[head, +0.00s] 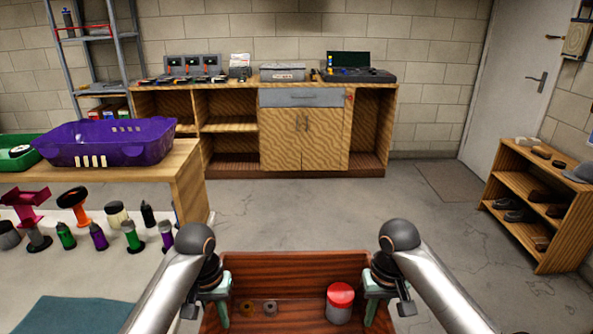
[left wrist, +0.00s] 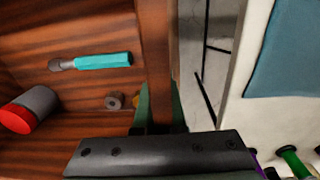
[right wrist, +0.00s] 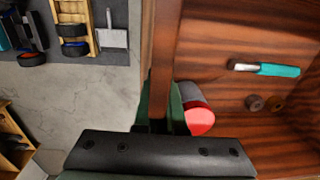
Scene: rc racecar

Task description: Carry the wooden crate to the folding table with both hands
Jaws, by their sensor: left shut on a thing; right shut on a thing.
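The reddish-brown wooden crate (head: 293,268) is at the bottom centre of the head view, in front of me. My left gripper (head: 216,296) is shut on its left wall; the green fingers straddle that wall (left wrist: 156,50) in the left wrist view. My right gripper (head: 378,292) is shut on the opposite wall (right wrist: 162,55). Inside lie a grey jar with red lid (head: 340,302), two small round pieces (head: 258,308) and a teal-handled tool (left wrist: 100,61). A white-topped table (head: 110,270) at left looks like the folding table. The crate's underside is hidden.
The white table holds several bottles and a teal mat (head: 75,315). Behind it, a wooden bench (head: 190,175) bears a purple bin (head: 110,141). A low shelf (head: 540,205) stands at right. Open concrete floor (head: 330,215) lies ahead, before a wooden cabinet (head: 303,138).

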